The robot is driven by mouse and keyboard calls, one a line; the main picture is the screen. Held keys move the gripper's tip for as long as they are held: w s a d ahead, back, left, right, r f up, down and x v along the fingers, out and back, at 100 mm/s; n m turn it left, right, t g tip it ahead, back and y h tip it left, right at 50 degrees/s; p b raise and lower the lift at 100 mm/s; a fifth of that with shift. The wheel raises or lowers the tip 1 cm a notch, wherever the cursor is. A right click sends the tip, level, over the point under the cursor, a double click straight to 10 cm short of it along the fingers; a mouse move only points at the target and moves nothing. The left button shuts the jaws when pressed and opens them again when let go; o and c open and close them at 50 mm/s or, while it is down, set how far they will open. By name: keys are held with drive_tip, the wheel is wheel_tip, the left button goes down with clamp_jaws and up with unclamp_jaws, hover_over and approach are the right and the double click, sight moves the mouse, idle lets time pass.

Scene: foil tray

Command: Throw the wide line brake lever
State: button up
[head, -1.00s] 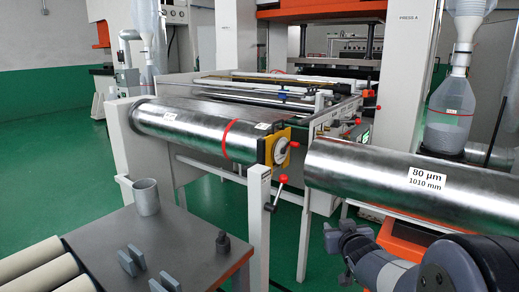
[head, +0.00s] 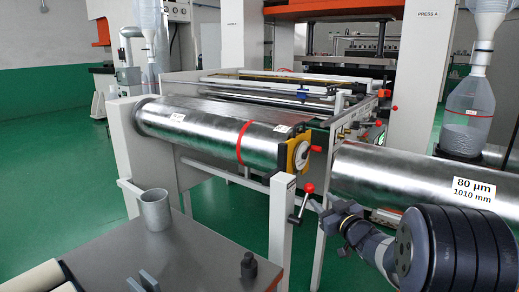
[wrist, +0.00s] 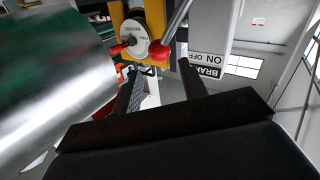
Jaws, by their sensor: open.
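The brake lever (head: 303,203) is a metal rod with a red ball knob (head: 309,188), on a pale post (head: 281,225) in the head view. It leans up and to the right from its pivot. In the wrist view the rod (wrist: 178,27) comes down from the top to its red ball (wrist: 158,51). My gripper (wrist: 160,72) is open, with the ball just beyond and between its fingertips; I cannot tell whether they touch. A sign (wrist: 207,64) with ON and OFF shows upside down beside the right finger, partly covered. In the head view my gripper (head: 317,206) is right beside the knob.
A foil roll (head: 195,130) with a red band ends in a yellow chuck (head: 291,150) with a red handle (head: 317,149) above the lever. Another roll (head: 390,175), labelled 80 µm, lies right. A grey table (head: 190,250) holding a metal cup (head: 154,210) stands front left.

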sight(308, 186)
drive_tip(key=b+x, duration=0.1)
drive_tip(key=x, duration=0.8)
drive_tip(key=shift+w+a+f, duration=0.15)
drive_tip(key=shift+a+f, duration=0.05)
drive_tip(key=shift+a, duration=0.05)
drive_tip(key=b, duration=0.1)
drive_tip(key=s+n+b, duration=0.1)
drive_tip(key=b, duration=0.1)
drive_tip(key=shift+a+r+t+y, duration=0.15)
drive_tip(key=shift+r+t+y, duration=0.15)
drive_tip(key=shift+r, duration=0.1)
drive_tip(key=shift+r+p, duration=0.4)
drive_tip(key=shift+p, duration=0.15)
drive_tip(key=shift+w+f+m+p, duration=0.25)
drive_tip(key=shift+w+m+p, duration=0.15)
drive_tip(key=shift+p, duration=0.75)
drive_tip(key=shift+d+f+p, duration=0.25)
drive_tip(key=shift+d+p, duration=0.05)
drive_tip(key=shift+d, duration=0.05)
